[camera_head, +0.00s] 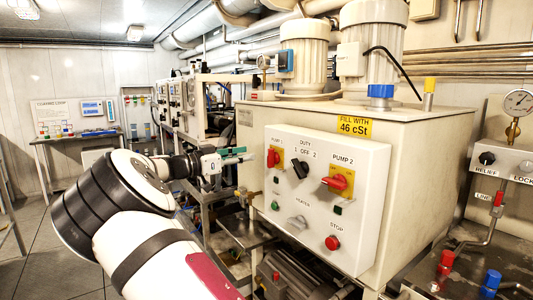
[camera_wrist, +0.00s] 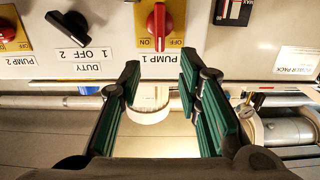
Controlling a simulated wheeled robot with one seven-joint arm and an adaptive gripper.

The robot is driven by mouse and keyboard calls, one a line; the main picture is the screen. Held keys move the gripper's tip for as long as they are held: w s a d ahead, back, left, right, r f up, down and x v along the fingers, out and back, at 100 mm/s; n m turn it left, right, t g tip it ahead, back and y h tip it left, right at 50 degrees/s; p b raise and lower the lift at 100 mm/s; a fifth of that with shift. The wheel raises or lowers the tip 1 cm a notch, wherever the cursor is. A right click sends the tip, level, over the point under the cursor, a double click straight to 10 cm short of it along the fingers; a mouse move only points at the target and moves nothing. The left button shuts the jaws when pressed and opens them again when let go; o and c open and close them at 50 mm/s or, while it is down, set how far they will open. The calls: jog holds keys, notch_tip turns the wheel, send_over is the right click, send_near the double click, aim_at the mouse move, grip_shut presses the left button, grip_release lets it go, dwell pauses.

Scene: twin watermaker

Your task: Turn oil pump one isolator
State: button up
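The pump 1 isolator is a red rotary handle (camera_head: 273,157) on a yellow plate, at the upper left of the white control panel (camera_head: 370,180). In the wrist view, which shows the panel upside down, the red handle (camera_wrist: 158,22) stands upright in the picture, above the PUMP 1 label. My gripper (camera_head: 240,154) is just left of the handle in the head view, pointing at the panel. In the wrist view my gripper (camera_wrist: 158,66) has its green-padded fingers wide apart with nothing between them. The handle lies beyond the fingertips, roughly centred between them, with no visible contact.
The black duty selector (camera_head: 299,167) and the red pump 2 isolator (camera_head: 338,182) sit to the right on the same panel. Below are a heater knob (camera_head: 297,221) and a red stop button (camera_head: 332,243). A motor (camera_head: 290,280) lies under the panel.

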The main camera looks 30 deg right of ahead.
aim_at(268, 151)
jog(key=d, duration=0.9)
jog(key=shift+w, duration=0.1)
jog(key=shift+c, duration=0.3)
grip_shut()
